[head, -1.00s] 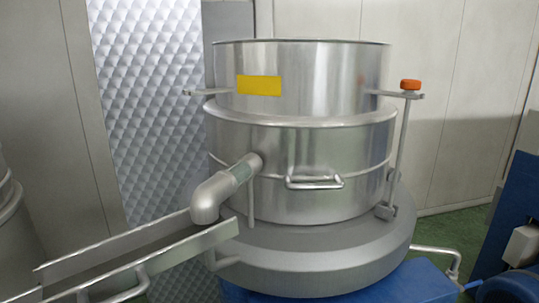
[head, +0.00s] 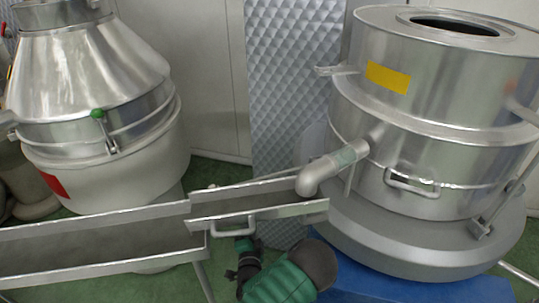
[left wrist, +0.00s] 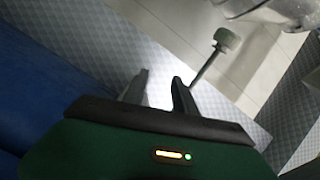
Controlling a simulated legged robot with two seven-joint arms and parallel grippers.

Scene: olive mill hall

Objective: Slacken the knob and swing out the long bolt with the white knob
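My right gripper is out of view.
A trough (head: 100,229) with a handle crosses above my left arm, below the vessel's outlet pipe (head: 335,166). Another bolt rod (head: 497,207) stands at the vessel's right. A cone-topped machine (head: 90,65) with a green knob (head: 97,113) stands at left.

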